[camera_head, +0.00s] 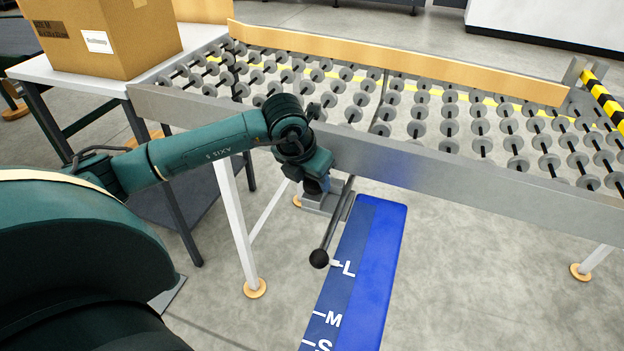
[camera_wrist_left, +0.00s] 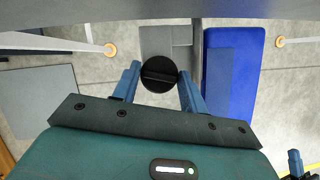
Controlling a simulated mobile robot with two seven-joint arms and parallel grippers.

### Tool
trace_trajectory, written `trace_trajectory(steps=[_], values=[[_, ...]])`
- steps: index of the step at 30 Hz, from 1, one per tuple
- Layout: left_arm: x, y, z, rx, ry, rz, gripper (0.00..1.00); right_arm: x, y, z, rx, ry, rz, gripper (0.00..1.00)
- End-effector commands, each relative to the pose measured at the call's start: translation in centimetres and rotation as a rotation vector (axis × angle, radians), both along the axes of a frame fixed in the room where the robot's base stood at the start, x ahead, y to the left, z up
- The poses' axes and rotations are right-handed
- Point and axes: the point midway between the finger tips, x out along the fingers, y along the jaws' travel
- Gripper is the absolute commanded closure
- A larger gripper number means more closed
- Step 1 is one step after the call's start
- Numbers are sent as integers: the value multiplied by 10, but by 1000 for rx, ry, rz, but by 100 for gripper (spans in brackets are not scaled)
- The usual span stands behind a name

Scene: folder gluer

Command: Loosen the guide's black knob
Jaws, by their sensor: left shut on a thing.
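The guide's black knob (camera_wrist_left: 158,74) is a round black disc with a bar across it, seen in the left wrist view between my two blue fingertips. My left gripper (camera_wrist_left: 158,82) is shut on it. In the head view my left gripper (camera_head: 318,187) reaches down just in front of the conveyor's side rail, and its body hides the knob. The guide's grey block (camera_head: 322,201) shows below the fingers. A blue and dark part at the lower right corner of the left wrist view seems to be my right gripper (camera_wrist_left: 295,162), mostly cut off.
A lever with a black ball end (camera_head: 319,258) slopes down beside the guide. A blue plate (camera_head: 376,262) marked L, M and S lies below it. The roller conveyor's metal rail (camera_head: 450,175) runs behind. A cardboard box (camera_head: 75,45) stands on a table at left.

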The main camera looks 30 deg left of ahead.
Motion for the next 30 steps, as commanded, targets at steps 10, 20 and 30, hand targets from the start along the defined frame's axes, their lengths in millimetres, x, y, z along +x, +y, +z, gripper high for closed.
trace_trajectory(steps=[10,20,30], values=[[0,-1,0,0,1,171,80,-4,-3,1,-4,-22,-3,100],[0,-1,0,-1,2,215,80,-3,-3,7,-3,-40,-4,100],[0,-1,0,0,3,214,54,-4,-3,4,-4,-33,-4,100]])
